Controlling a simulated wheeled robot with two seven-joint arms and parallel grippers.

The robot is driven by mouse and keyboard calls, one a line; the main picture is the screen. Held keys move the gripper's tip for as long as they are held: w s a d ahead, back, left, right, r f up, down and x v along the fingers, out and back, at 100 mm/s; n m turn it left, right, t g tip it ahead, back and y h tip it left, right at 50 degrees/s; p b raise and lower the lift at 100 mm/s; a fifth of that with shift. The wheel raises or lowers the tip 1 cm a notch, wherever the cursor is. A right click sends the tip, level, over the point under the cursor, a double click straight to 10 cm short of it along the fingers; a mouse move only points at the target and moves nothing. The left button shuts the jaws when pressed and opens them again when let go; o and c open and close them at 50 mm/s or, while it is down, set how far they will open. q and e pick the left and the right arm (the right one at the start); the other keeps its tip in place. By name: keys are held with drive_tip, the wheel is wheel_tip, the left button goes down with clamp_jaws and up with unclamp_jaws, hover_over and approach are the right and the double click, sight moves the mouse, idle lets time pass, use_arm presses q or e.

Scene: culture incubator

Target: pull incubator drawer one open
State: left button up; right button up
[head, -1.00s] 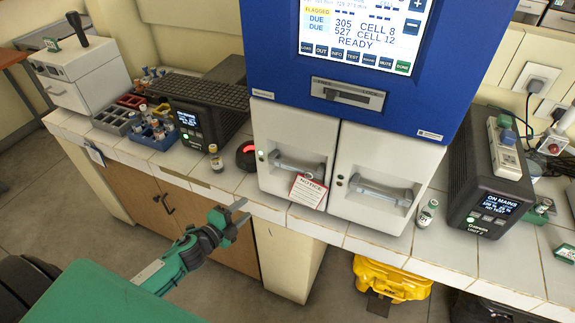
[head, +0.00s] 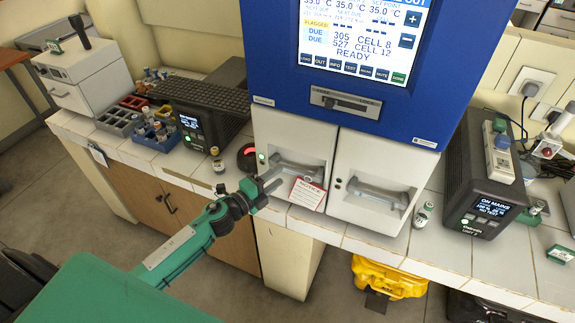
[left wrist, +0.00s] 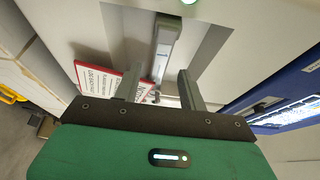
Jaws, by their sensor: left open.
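The incubator is a blue and white cabinet with two white drawers side by side at its bottom. The left drawer (head: 293,142) has a grey bar handle (head: 298,171) in a recess, a green light and a hanging notice tag (head: 307,194). The right drawer (head: 379,153) has a similar handle (head: 379,192). Both drawers look shut. My left gripper (head: 272,183) is open, just in front of the left end of the left drawer's handle. In the left wrist view, the handle (left wrist: 165,50) lies ahead, between the lines of the two fingers (left wrist: 158,90). My right gripper is not in view.
The notice tag (left wrist: 98,80) hangs close by one finger. A brown-capped vial (head: 217,160) and a red-black round item (head: 246,157) stand left of the incubator. A vial (head: 423,214) and a dark power unit (head: 484,185) stand to its right. A yellow case (head: 388,277) sits below the counter.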

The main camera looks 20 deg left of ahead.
sight(286, 171)
use_arm(q)
drive_tip(key=shift+p+x, duration=0.65)
drive_tip(key=shift+x, duration=2.05)
drive_tip(key=shift+c, duration=0.2)
clamp_jaws()
